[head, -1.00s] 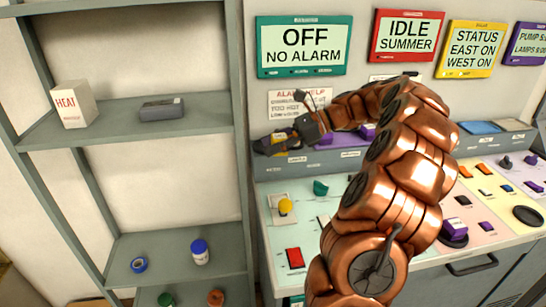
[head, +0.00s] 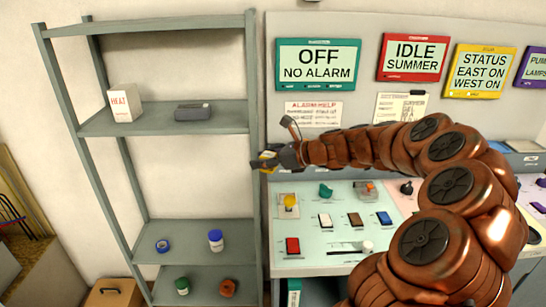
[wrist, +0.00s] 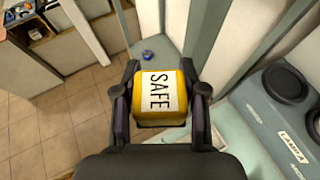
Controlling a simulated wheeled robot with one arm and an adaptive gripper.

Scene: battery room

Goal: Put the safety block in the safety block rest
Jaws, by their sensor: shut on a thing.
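The safety block (wrist: 158,95) is a yellow cube with a white label reading SAFE. In the wrist view it sits between the two dark fingers of my gripper (wrist: 160,78), which is shut on it. In the head view my gripper (head: 262,162) is in front of the shelf's right upright, left of the console, with a little yellow of the block showing. The block is held in the air. I cannot pick out the safety block rest; my arm hides part of the console.
A grey shelf unit (head: 160,128) stands left, with a HEAT box (head: 123,103), a dark grey case (head: 193,112) and several small jars below. The console (head: 318,226) with switches and a yellow knob (head: 290,201) is right. The upper shelf's right part is clear.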

